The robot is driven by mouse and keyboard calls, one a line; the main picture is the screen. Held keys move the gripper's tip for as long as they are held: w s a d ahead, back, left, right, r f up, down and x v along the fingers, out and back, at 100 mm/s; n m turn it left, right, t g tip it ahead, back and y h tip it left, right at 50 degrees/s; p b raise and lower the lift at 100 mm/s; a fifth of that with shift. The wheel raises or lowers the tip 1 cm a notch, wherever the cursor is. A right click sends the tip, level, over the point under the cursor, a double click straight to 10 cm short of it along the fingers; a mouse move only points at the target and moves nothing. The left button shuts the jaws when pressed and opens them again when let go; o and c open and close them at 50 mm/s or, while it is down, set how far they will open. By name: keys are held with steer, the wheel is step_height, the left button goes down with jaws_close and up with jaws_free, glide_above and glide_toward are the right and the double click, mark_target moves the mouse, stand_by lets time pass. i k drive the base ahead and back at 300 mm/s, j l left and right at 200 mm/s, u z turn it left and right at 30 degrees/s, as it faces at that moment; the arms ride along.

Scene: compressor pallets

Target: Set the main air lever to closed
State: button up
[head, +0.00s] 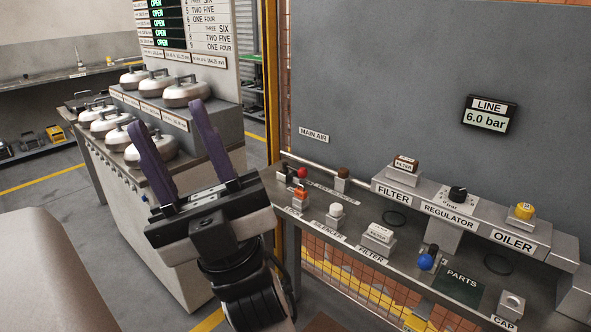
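The sign "MAIN AIR" (314,135) is on the grey back panel, above a pale pipe that runs along the back of the bench. Below the sign, at the bench's left end, is a small red part (302,172), which may be the main air lever; its handle position is too small to tell. My gripper (166,115) stands in front, left of the bench, with its two purple fingers pointing up and wide apart. It is open, with nothing between the fingers, and is clear of the red part.
The line display (489,114) reads 6.0 bar. The bench (350,226) bears an orange-red part (299,193) by the lock label, a white-topped part (335,213), a blue knob (426,262) and a regulator (457,195). Left stands a counter with several metal kettle-like pots (186,92).

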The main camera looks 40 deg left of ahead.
mark_target(302, 172)
steer(key=j+z, duration=0.45)
steer(key=j, duration=1.3)
steer(key=k, duration=0.05)
